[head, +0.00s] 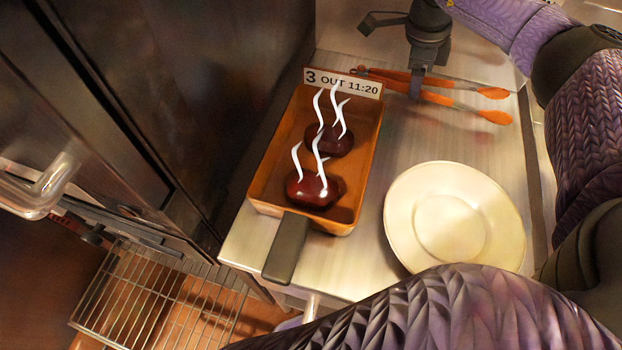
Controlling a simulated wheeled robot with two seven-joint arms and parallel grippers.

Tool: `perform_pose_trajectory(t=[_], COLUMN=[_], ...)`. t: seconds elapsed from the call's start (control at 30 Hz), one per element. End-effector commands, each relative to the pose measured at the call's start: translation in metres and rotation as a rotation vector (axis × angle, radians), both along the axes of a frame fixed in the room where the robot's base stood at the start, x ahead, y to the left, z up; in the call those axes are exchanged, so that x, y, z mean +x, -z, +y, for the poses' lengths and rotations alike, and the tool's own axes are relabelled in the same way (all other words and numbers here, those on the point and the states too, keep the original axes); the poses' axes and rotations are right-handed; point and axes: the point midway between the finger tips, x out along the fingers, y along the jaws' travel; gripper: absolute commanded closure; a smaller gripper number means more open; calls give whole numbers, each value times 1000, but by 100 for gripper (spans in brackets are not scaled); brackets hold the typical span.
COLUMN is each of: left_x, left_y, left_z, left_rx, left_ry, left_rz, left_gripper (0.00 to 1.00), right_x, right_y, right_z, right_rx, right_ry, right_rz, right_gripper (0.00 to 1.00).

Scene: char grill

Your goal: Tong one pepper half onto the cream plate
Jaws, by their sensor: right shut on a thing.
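Two dark red-brown rounded pieces, seemingly the pepper halves, lie in an orange-brown pan (262,170): a near one (302,192) and a far one (338,143), both with white steam marks. The cream plate (400,220) is empty, right of the pan. Tongs (440,98) with orange handles and orange tips lie behind the plate, their spread tips toward the right. My right gripper (416,88) points down at the top and is shut on the tongs near their handles. Whether the tongs touch the counter I cannot tell. My left gripper is out of view.
A label (343,83) reading "3 OUT 11:20" stands at the pan's far edge. The pan's dark handle (287,248) juts over the counter's front edge. A dark appliance wall rises close on the left, with a wire rack (130,295) low in front. Bare counter lies between tongs and plate.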

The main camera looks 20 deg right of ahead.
Motion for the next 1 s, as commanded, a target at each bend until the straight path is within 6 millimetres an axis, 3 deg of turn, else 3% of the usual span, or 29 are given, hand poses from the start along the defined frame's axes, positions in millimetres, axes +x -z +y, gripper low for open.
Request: perform_pose_trajectory(t=[0.03, 0.2, 0.63, 1.0], left_x=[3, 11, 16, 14], left_y=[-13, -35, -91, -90], left_z=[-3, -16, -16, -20], left_rx=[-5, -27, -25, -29], left_ry=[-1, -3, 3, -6], left_rz=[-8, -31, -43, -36], left_gripper=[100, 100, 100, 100], right_x=[0, 0, 0, 0], right_y=[-15, -42, -106, -106], right_z=[0, 0, 0, 0], right_rx=[0, 0, 0, 0], right_ry=[0, 1, 0, 0], right_rz=[-4, -4, -3, 0], right_gripper=[48, 48, 48, 48])
